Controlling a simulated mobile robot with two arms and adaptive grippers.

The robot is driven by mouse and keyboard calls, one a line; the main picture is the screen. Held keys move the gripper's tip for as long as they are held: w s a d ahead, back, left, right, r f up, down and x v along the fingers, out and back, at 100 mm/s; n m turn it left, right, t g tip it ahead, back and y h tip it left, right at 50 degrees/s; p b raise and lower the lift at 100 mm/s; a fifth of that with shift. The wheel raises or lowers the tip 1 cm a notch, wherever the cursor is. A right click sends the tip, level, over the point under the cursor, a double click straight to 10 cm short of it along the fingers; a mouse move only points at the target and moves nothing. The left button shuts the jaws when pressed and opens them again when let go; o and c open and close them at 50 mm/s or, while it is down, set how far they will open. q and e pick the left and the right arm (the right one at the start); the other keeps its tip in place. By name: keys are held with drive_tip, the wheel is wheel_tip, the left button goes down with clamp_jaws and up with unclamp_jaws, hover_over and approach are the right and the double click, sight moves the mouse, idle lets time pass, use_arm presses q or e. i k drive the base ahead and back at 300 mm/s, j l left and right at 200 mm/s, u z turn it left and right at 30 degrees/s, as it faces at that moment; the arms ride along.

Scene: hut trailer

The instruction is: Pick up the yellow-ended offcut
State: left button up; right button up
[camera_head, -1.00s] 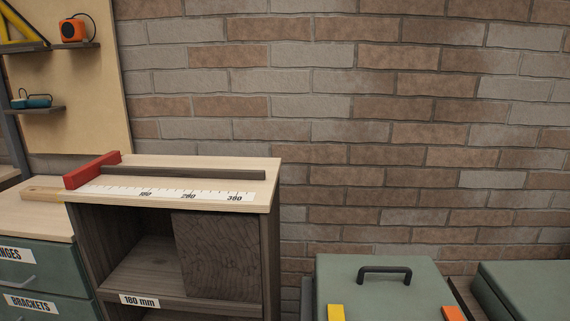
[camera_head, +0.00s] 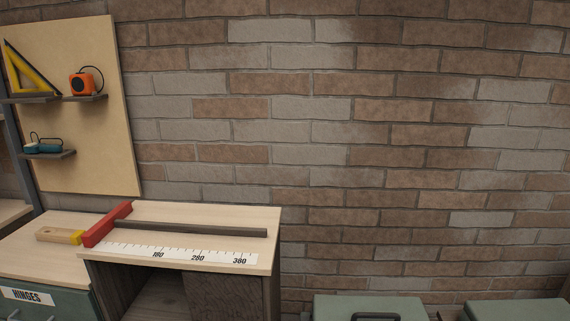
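The yellow-ended offcut (camera_head: 55,235) is a short piece of pale wood with a yellow right end. It lies on the lower pale worktop (camera_head: 30,258) at the left, close beside the red stop block (camera_head: 107,224). Neither of my grippers shows in the head view.
The red stop stands at the left end of a raised cabinet top (camera_head: 230,216) with a dark rail (camera_head: 190,228) and a printed ruler (camera_head: 180,254). A pegboard panel (camera_head: 95,150) holds shelves with an orange tape measure (camera_head: 86,82). Green boxes (camera_head: 340,306) stand lower right.

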sight(53, 234)
drive_tip(key=u, duration=1.35)
